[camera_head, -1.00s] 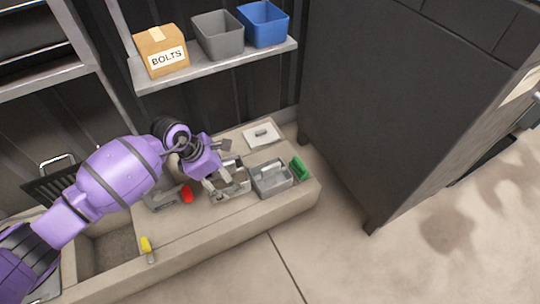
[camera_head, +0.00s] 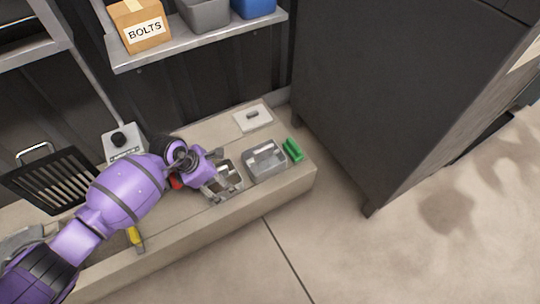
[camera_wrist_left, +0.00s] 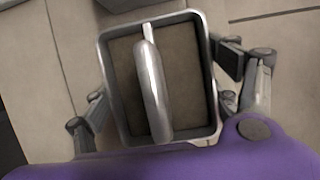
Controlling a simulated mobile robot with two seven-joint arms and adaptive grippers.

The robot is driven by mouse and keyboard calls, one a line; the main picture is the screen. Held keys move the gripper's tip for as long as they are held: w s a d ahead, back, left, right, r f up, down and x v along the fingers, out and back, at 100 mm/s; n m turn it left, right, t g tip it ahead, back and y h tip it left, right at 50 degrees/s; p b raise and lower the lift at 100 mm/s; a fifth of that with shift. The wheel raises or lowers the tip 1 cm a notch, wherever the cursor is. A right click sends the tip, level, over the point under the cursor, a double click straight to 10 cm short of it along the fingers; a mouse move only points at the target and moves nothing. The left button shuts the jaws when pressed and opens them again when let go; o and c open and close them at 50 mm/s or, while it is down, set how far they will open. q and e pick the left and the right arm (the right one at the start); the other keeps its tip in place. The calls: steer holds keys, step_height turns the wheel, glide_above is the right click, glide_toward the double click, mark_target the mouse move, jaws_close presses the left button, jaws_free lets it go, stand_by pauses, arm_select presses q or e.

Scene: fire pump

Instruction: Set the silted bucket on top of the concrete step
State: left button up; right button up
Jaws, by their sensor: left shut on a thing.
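The silted bucket (camera_wrist_left: 190,88) is a grey, rectangular, open container with brown silt inside and a pale bar handle across it. In the head view the bucket (camera_head: 226,182) is at the front part of the concrete step (camera_head: 215,215), a long beige block; I cannot tell whether its base touches the step. My left gripper (camera_head: 212,180) is over it, shut on it. In the left wrist view the fingers (camera_wrist_left: 170,90) lie at opposite sides of the bucket. The bucket's underside is hidden. My right gripper is not in view.
A second grey container (camera_head: 265,165) stands just right of the bucket, with a green brush (camera_head: 292,150) beside it. A white plate (camera_head: 252,116) lies behind. A yellow-handled tool (camera_head: 135,238), a black grate (camera_head: 50,182) and a knobbed box (camera_head: 122,142) are left. A dark cabinet (camera_head: 395,100) stands right.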

arm_select(q)
steer(key=o, duration=1.8)
steer(key=shift+c, duration=0.2)
steer(key=p+v, duration=0.5)
steer(key=v, duration=0.6)
steer(key=shift+s+a+r, duration=0.1)
steer(key=shift+r, duration=0.15)
steer(key=shift+s+a+r, duration=0.1)
steer(key=shift+s+r, duration=0.05)
steer(key=shift+r, duration=0.15)
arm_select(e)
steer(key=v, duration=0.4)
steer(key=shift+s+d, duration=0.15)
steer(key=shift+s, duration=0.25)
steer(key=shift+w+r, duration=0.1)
